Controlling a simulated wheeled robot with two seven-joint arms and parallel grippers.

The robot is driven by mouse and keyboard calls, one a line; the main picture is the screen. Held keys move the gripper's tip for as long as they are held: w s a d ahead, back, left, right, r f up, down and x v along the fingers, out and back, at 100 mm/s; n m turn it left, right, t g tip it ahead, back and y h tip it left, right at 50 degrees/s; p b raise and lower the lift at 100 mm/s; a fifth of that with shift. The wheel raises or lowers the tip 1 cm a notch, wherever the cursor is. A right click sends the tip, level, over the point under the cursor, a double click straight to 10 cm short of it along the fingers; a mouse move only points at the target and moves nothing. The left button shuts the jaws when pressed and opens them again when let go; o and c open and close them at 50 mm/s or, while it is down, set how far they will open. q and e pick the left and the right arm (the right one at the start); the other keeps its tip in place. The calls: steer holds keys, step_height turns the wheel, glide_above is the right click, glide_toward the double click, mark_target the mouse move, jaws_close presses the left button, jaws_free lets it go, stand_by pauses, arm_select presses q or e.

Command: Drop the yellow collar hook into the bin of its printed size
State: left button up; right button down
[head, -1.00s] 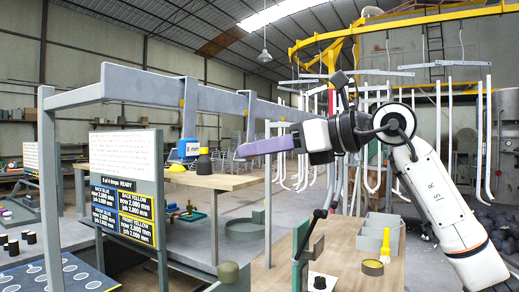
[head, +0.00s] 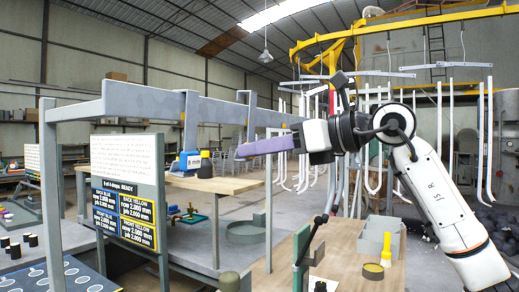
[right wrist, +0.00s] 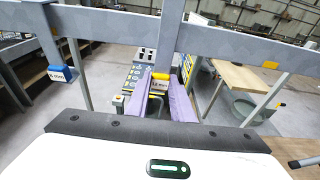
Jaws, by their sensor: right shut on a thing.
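My right gripper (head: 268,146) has purple fingers and reaches left in front of the grey rail frame in the head view. In the right wrist view its fingers (right wrist: 162,88) are shut on the yellow collar hook (right wrist: 160,77), close to a grey upright. A pale label shows on the hook, but its print is too small to read. An open grey bin (head: 377,235) stands on the wooden bench at the right. My left gripper is not in view.
The grey rail frame (head: 150,101) crosses close to my right gripper. A blue labelled block (right wrist: 62,74) hangs on it in the right wrist view. A printed board (head: 128,190) stands at the left. A yellow bottle (head: 390,246) and a roll (head: 373,272) are near the bin.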

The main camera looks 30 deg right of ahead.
steer(key=shift+s, duration=0.1)
stand_by(0.4)
steer(key=v, duration=0.1)
steer(key=b+v, duration=0.1)
steer(key=shift+s+d+f, duration=0.2)
steer(key=shift+s+d, duration=0.05)
steer(key=shift+s, duration=0.1)
stand_by(0.4)
steer(key=shift+v, duration=2.6)
